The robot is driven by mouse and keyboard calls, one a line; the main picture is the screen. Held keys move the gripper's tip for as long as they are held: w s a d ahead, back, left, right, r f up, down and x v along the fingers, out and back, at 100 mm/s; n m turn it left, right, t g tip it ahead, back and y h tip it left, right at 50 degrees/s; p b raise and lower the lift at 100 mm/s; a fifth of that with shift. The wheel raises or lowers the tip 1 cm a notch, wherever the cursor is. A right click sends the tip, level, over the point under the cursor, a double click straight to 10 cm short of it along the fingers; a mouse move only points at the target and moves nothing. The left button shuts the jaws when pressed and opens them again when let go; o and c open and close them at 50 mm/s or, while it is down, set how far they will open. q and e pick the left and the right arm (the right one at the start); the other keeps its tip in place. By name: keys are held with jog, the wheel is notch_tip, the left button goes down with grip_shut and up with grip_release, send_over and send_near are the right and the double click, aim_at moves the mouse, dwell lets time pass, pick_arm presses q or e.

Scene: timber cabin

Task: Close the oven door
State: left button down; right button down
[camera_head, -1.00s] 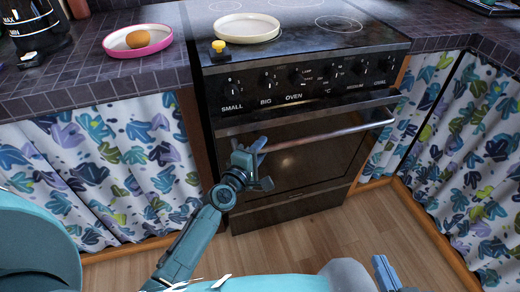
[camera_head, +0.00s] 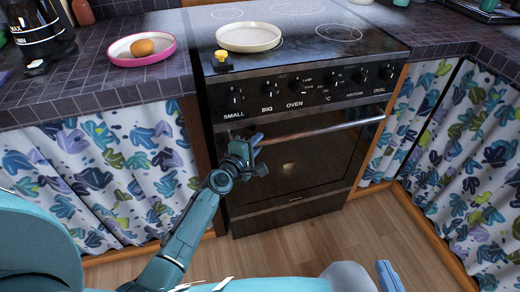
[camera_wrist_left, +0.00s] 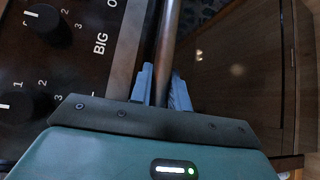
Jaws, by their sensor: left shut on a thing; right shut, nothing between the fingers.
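The oven door (camera_head: 300,167) is dark with a glass front, below the knob panel. It looks flush or nearly flush with the oven front; I cannot tell if a small gap is left. Its metal handle (camera_head: 325,130) runs across the top. My left gripper (camera_head: 257,146) is shut on the left end of the handle. In the left wrist view the handle bar (camera_wrist_left: 167,45) passes between the blue fingers (camera_wrist_left: 161,88). My right gripper (camera_head: 389,276) shows only as a blue tip at the bottom edge, shut and away from the oven.
A cream dish (camera_head: 249,37) and a yellow-topped item (camera_head: 222,60) stand on the stove top. A pink-rimmed plate (camera_head: 141,50) with a brown round item is on the left counter. Leaf-patterned curtains (camera_head: 110,165) flank the oven. The wooden floor (camera_head: 310,240) in front is clear.

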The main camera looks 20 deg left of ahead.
pick_arm(q)
jog(key=shift+w+a+r, duration=0.15)
jog(key=shift+w+a, duration=0.15)
pick_arm(e)
jog(key=shift+s+d+r, duration=0.1)
jog(key=shift+s+d, duration=0.1)
jog(key=shift+d, duration=0.1)
pick_arm(q)
jog(key=c, duration=1.5)
grip_release()
jog(key=shift+w, duration=0.1)
jog(key=shift+c, duration=0.2)
jog(key=shift+o, duration=1.1)
pick_arm(e)
jog(key=shift+w+a, duration=0.1)
jog(key=shift+w, duration=0.1)
pick_arm(q)
jog(key=shift+s, duration=0.2)
jog(key=p+v, duration=0.1)
jog(key=v, duration=1.2)
jog(key=shift+p, duration=0.35)
pick_arm(e)
jog(key=shift+w+a+f+g, duration=0.2)
jog(key=shift+a+f+g, duration=0.05)
jog(key=shift+a+g, duration=0.1)
